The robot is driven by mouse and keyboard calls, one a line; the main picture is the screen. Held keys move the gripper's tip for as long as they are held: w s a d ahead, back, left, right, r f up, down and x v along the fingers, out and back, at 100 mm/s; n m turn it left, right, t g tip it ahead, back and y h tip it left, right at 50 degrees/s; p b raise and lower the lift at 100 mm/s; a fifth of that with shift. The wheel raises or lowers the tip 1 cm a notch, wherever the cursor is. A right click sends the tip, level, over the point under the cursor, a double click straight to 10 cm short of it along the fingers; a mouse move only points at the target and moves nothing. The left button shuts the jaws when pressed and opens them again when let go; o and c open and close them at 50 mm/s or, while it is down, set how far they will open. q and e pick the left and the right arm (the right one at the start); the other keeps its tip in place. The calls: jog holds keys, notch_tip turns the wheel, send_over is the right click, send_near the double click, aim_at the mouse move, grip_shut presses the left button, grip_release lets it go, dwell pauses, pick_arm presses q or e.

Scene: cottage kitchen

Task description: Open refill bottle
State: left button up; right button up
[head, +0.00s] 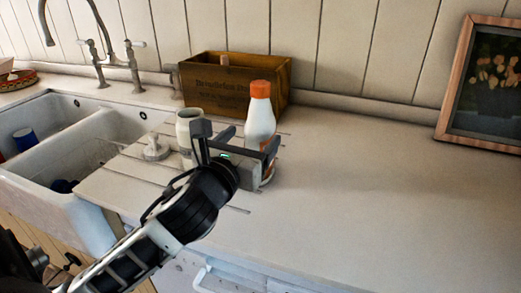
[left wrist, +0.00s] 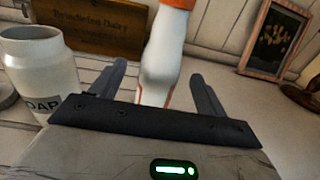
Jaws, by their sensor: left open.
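The refill bottle (head: 260,120) is white with an orange cap (head: 261,89) and stands upright on the counter. In the left wrist view the bottle (left wrist: 163,55) rises between the two fingers, with the lower edge of its orange cap (left wrist: 178,4) at the top of the picture. My left gripper (head: 238,139) is open around the bottle at its lower part, and I cannot tell whether the fingers touch it. The gripper hides part of the bottle's lower body. A white soap jar (left wrist: 40,75) without a lid stands left of the bottle. My right gripper is not in view.
A white pump top (head: 154,148) stands left of the jar, near the double sink (head: 75,135). A wooden crate (head: 215,90) is behind the bottle. A framed picture (head: 485,85) leans at the right. The counter between is clear.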

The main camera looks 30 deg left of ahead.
pick_arm(q)
jog(key=w, duration=0.2)
jog(key=w+a, duration=0.1)
jog(key=w, duration=0.2)
jog(key=shift+w+p, duration=0.1)
jog(key=shift+p, duration=0.2)
jog(key=c, duration=1.3)
